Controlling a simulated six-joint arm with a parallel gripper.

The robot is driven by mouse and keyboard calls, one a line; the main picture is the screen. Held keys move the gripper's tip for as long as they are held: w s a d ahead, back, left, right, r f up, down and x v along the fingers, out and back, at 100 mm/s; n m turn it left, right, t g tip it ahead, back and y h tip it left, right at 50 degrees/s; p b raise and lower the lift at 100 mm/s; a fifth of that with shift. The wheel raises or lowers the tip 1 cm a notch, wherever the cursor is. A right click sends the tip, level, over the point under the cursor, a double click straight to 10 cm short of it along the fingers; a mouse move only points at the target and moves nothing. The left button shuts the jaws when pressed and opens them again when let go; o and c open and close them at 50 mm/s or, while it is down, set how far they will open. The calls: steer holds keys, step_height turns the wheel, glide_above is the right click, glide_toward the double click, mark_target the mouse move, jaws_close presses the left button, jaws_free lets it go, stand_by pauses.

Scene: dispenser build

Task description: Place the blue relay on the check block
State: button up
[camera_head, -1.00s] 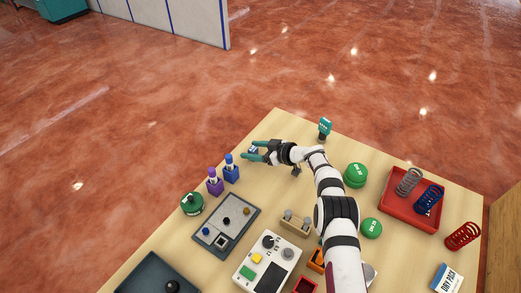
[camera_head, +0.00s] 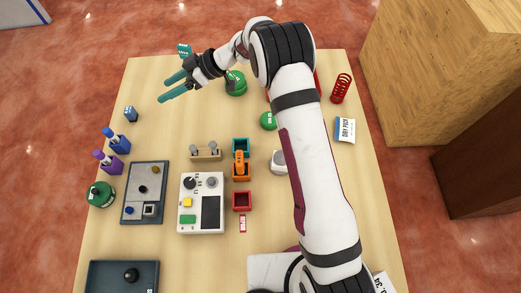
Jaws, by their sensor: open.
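A small dark blue block (camera_head: 131,114), which looks like the blue relay, stands on the table near its left edge. My gripper (camera_head: 164,89) is open and empty, with its teal fingers pointing left. In the picture it is above and to the right of the blue block, apart from it. I cannot tell for sure which thing is the check block. A light wooden block with two grey knobs (camera_head: 206,155) lies near the middle. A grey plate (camera_head: 133,182) with a small square frame and coloured knobs lies to the left of it.
Two bottles, blue (camera_head: 117,143) and purple (camera_head: 108,164), stand close below the blue block. A green round container (camera_head: 101,194) is below them. A white control box (camera_head: 203,203) and small coloured bins (camera_head: 242,200) fill the centre. Bare table lies between blue block and wooden block.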

steer(key=s+d+r+m+h, duration=0.3)
steer(key=s+d+r+m, duration=0.3)
steer(key=s+d+r, duration=0.35)
steer(key=s+d+r+m+h, duration=0.1)
steer(key=s+d+m+h, duration=0.1)
steer(key=s+d+m, duration=0.3)
steer(key=s+d+r+m+h, duration=0.1)
steer(key=s+d+m+h, duration=0.2)
steer(key=s, duration=1)
steer(key=d+m, duration=0.3)
steer(key=d, duration=0.2)
steer(key=shift+r, duration=0.3)
steer(key=shift+o, duration=0.4)
steer(key=s+d+f+m+h, duration=0.2)
steer(key=s+d+m, duration=0.2)
steer(key=s, duration=0.2)
steer(key=shift+d+m, duration=0.4)
steer(key=shift+s+f, duration=0.1)
